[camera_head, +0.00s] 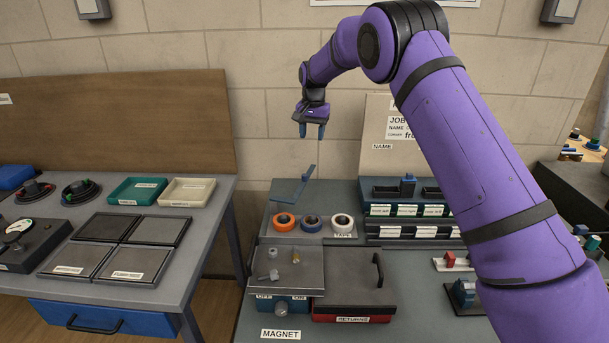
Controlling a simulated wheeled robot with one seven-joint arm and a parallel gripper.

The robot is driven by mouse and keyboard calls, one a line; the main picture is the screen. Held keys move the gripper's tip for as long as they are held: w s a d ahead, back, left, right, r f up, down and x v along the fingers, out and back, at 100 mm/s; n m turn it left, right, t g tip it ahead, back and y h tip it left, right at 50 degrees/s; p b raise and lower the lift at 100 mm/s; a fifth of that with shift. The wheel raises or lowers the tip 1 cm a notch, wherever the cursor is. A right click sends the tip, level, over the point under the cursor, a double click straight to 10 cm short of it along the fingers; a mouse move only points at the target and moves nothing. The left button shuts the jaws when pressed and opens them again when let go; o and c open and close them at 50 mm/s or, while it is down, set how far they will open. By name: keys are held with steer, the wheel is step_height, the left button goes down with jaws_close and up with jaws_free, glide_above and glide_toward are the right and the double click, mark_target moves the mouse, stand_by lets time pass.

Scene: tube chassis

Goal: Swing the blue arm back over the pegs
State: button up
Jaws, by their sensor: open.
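The blue arm (304,182) is a thin blue-grey bar at the back left of the workbench. It is tilted upward, its upper end to the right, and stands above the tape rolls. The pegs are hidden inside or behind an orange roll (285,221), a blue roll (311,223) and a white roll (342,222), which sit in a row on a grey base (290,237) with a TAPE label. My gripper (312,133) is open and empty, pointing down. In the picture it is above the blue arm and apart from it.
In front of the rolls are a grey MAGNET box (290,268) with small metal parts on top and a red RETURNS box (354,298) with a black handle. A labelled rack (408,210) stands right. A grey table (190,262) with trays is at left, across a gap.

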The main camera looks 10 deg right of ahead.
glide_above(305, 175)
step_height(305, 175, down, 6)
step_height(305, 175, down, 10)
steer(key=shift+w+f, duration=0.1)
steer(key=shift+f, duration=0.1)
steer(key=shift+c, duration=0.5)
jaws_close()
